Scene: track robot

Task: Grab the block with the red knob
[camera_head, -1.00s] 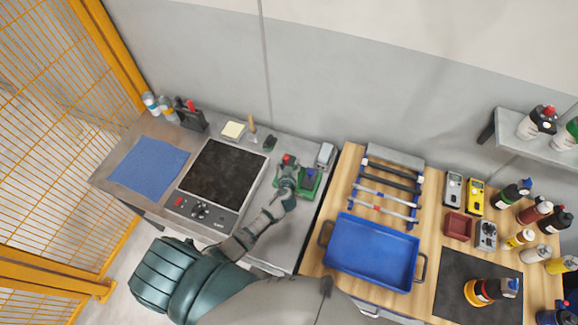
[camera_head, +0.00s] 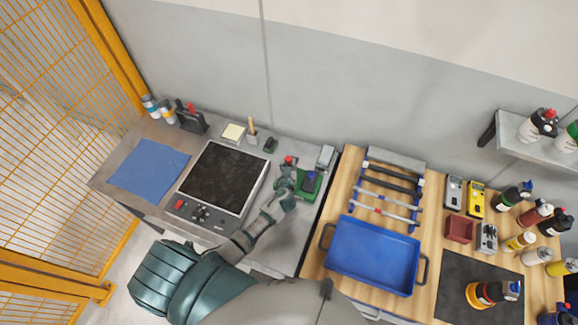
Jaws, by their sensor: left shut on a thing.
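The block with the red knob (camera_head: 289,160) stands on the grey metal bench, at the left edge of a green tray (camera_head: 309,194). My left gripper (camera_head: 287,169) reaches up from below and is shut on the block, just under the red knob. The gripper hides most of the block's body. A dark square piece (camera_head: 311,181) lies on the green tray to the right of the gripper. My right gripper is not in view.
A black-topped hotplate (camera_head: 222,177) and a blue cloth (camera_head: 148,166) lie to the left. A grey box (camera_head: 326,156) stands behind the tray. To the right, a wooden bench holds a blue tray (camera_head: 372,254), a rod rack (camera_head: 386,190) and several bottles.

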